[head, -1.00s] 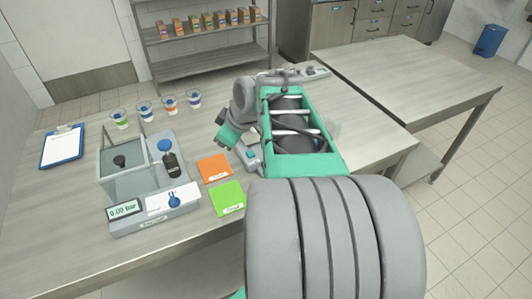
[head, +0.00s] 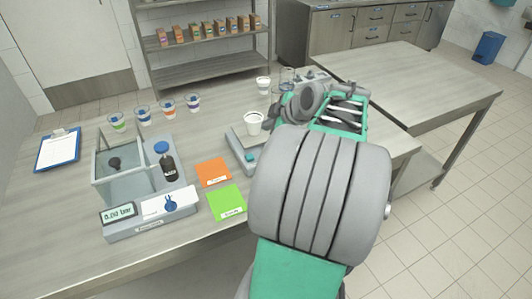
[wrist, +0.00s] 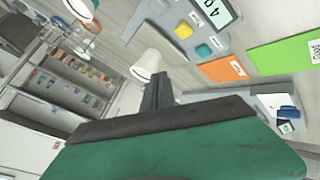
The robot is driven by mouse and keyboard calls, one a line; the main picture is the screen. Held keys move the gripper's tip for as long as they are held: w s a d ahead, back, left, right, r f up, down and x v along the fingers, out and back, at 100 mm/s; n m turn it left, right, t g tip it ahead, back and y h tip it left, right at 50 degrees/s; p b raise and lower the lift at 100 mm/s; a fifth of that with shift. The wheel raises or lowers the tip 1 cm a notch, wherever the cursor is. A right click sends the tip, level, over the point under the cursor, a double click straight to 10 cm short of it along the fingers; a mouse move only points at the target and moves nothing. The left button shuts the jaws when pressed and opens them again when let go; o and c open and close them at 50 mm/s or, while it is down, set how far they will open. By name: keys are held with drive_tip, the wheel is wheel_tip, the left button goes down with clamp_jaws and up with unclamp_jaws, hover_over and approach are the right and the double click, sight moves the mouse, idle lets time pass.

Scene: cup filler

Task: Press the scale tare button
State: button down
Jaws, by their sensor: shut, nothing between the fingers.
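The scale (head: 238,150) stands on the table right of the orange card, partly hidden by my arm. A white cup (head: 253,124) is at its plate. In the wrist view the scale's grey panel (wrist: 165,14) shows a digital display (wrist: 214,10), cut off by the frame edge.
An orange card (head: 213,171) and a green card (head: 227,202) lie left of the scale. Further left is a filler machine (head: 150,228) with a glass enclosure. Several small cups and a clipboard (head: 58,149) stand or lie behind it. Another white cup (head: 263,85) stands at the back.

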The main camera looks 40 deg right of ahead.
wheel_tip(320, 180, down, 6)
drive_tip(key=b, duration=0.3)
drive_tip(key=shift+f+b, duration=0.4)
drive_tip(key=shift+b, duration=0.1)
idle(1.4)
drive_tip(key=shift+f+b, duration=0.4)
drive_tip(key=shift+b, duration=0.2)
drive_tip(key=shift+f+b, duration=0.5)
drive_tip(key=shift+b, duration=0.05)
idle(0.4)
drive_tip(key=shift+r, duration=0.15)
drive_tip(key=shift+r+p, duration=0.4)
drive_tip(key=shift+r, duration=0.4)
